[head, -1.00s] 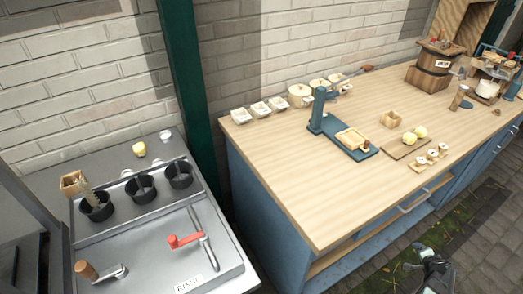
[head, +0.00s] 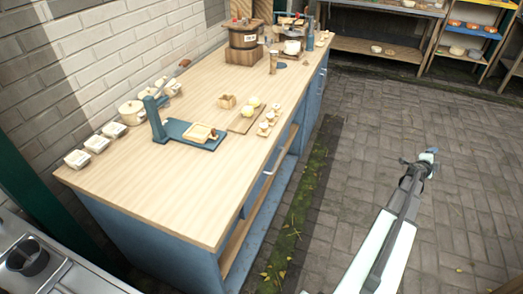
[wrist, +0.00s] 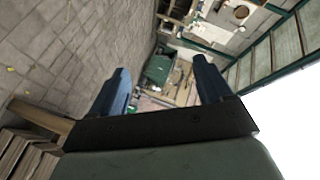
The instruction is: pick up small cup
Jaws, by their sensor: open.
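Several small pale cups or pots (head: 269,118) stand in a row near the front edge of the wooden-topped table (head: 150,195) in the head view; they are too small to tell which is the small cup, or whether they are cups. A taller brown tumbler (head: 273,63) stands farther back. My gripper (head: 430,156) is out over the paved floor, right of the table and apart from everything on it. In the wrist view my gripper (wrist: 163,84) has its two blue fingers wide apart with nothing between them. No cup can be made out there.
A blue press stand (head: 158,122) with a wooden tray, white dishes (head: 97,143), a board with yellow balls (head: 243,122) and a wooden churn barrel (head: 243,38) occupy the table. The near tabletop is bare. Shelves (head: 375,45) stand at the back; the paving between is clear.

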